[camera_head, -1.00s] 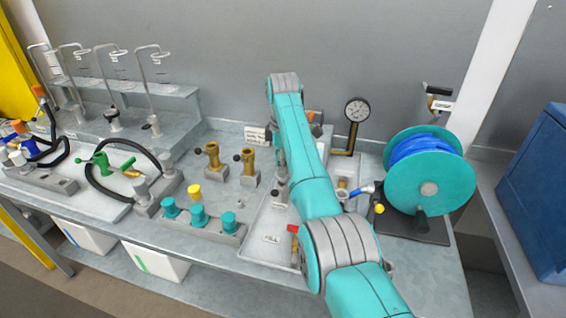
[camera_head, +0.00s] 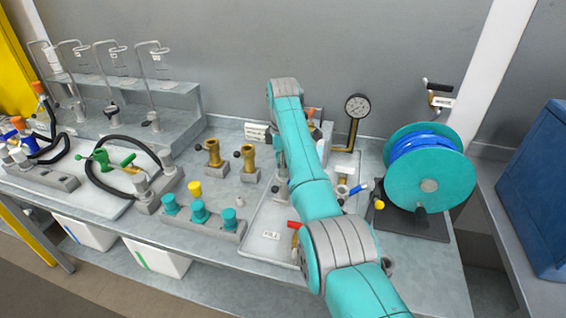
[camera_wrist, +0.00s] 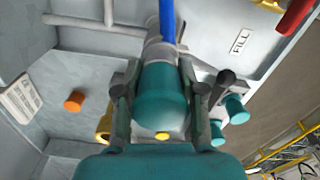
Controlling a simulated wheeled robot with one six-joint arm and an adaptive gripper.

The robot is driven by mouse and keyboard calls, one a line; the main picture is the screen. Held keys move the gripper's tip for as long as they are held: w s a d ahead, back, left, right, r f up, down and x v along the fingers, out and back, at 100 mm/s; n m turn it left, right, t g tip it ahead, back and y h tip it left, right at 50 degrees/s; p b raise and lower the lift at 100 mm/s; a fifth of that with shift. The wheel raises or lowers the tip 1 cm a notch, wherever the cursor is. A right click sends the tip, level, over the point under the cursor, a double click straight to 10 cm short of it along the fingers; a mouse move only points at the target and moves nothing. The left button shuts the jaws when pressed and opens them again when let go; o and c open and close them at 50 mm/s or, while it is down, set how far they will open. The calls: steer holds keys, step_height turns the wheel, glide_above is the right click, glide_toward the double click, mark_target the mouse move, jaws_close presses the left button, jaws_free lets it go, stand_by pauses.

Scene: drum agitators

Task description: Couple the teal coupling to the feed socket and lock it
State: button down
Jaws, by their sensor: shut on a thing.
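The teal coupling (camera_wrist: 160,98) fills the middle of the wrist view, between the two fingers of my gripper (camera_wrist: 157,90), which is shut on it. A pale grey collar (camera_wrist: 161,50) adjoins its far end, and a blue strip (camera_wrist: 167,20) runs from there to the top edge. I cannot tell whether this collar is the feed socket, or whether the coupling is seated or locked. In the head view my arm hides the gripper and coupling. A fitting with a blue handle (camera_head: 357,188) shows just right of my arm.
A red handle (camera_head: 294,224) stands by the FILL label (camera_head: 271,235), close to my arm. A teal reel with blue hose (camera_head: 428,170) stands right, a gauge (camera_head: 357,106) behind. Teal knobs (camera_head: 199,212) and brass fittings (camera_head: 213,153) stand left.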

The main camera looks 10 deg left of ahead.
steer(key=shift+f, duration=0.45)
stand_by(0.8)
steer(key=c, duration=0.6)
jaws_free()
steer(key=shift+r, duration=4.95)
